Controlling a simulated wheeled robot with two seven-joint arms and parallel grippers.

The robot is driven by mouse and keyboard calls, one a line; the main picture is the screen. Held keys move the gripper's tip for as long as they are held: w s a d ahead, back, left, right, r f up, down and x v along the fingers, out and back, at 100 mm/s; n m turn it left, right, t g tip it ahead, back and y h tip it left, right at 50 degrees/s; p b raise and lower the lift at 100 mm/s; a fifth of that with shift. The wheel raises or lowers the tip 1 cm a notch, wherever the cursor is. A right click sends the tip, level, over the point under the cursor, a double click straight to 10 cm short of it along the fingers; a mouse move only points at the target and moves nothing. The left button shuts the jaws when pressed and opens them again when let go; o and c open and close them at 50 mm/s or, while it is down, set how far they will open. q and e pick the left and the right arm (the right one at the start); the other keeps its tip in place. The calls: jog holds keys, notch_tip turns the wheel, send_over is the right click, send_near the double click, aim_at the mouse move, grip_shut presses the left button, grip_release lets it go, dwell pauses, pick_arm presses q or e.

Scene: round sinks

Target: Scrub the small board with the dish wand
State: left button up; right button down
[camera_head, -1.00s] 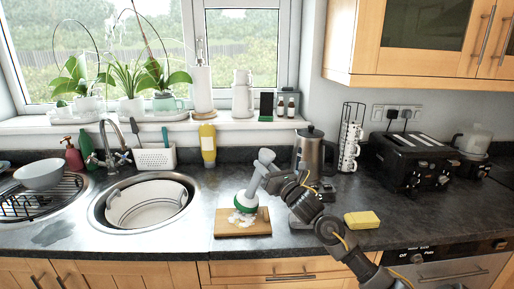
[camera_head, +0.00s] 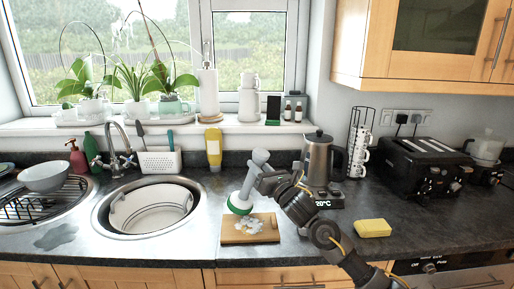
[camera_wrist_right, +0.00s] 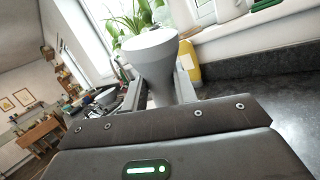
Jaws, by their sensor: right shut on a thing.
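The small wooden board (camera_head: 232,236) lies flat on the dark worktop, right of the sink. The dish wand (camera_head: 241,204) has a grey handle and a green and white head. It is tilted, head down, at the board's back left corner; I cannot tell whether the head touches the board. My right gripper (camera_head: 262,178) is shut on the wand's handle, above and behind the board. In the right wrist view the pale grey handle end (camera_wrist_right: 151,48) stands up between the fingers (camera_wrist_right: 160,92). My left gripper is out of view.
A kettle (camera_head: 319,158) stands close behind my right arm. A yellow sponge (camera_head: 373,228) lies right of the board. A round sink (camera_head: 108,226) with a white dish is on the left. A yellow bottle (camera_head: 214,150) stands at the back. A toaster (camera_head: 425,165) is farther right.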

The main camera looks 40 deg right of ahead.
aim_at(260, 153)
jog(key=r, duration=0.1)
jog(key=r+p, duration=0.1)
jog(key=r, duration=0.1)
jog(key=shift+s+d, duration=0.1)
jog(key=shift+s, duration=0.2)
notch_tip(260, 153, up, 2)
jog(key=shift+w+r+p, duration=0.1)
jog(key=shift+w+p, duration=0.05)
jog(key=shift+p, duration=0.8)
jog(key=shift+r, duration=0.55)
jog(key=shift+p, duration=0.3)
jog(key=shift+r+p, duration=1.5)
jog(key=shift+r, duration=0.95)
